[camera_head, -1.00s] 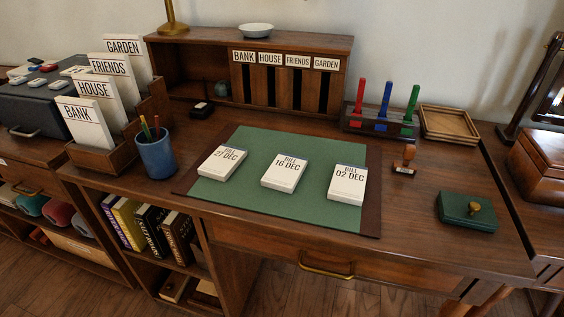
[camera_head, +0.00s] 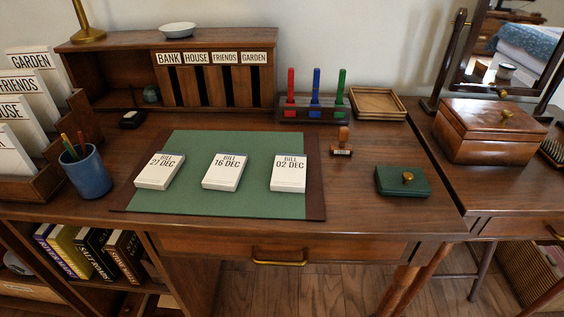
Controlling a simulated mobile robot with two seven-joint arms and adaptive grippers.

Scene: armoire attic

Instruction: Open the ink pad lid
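The ink pad is a dark green box with a lid (camera_head: 390,180) and a round brass knob (camera_head: 408,177) on top. It lies on the right part of the wooden desk, near the front edge, and its lid looks shut. A wooden-handled stamp (camera_head: 343,142) stands a little behind and to the left of it. Neither of my grippers shows in the head view.
A green desk mat (camera_head: 240,203) bears three bill stacks left of the ink pad. A rack of coloured stamps (camera_head: 314,113) and an empty wooden tray (camera_head: 377,101) stand behind. A wooden box (camera_head: 490,135) sits on the table to the right. Desk around the ink pad is clear.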

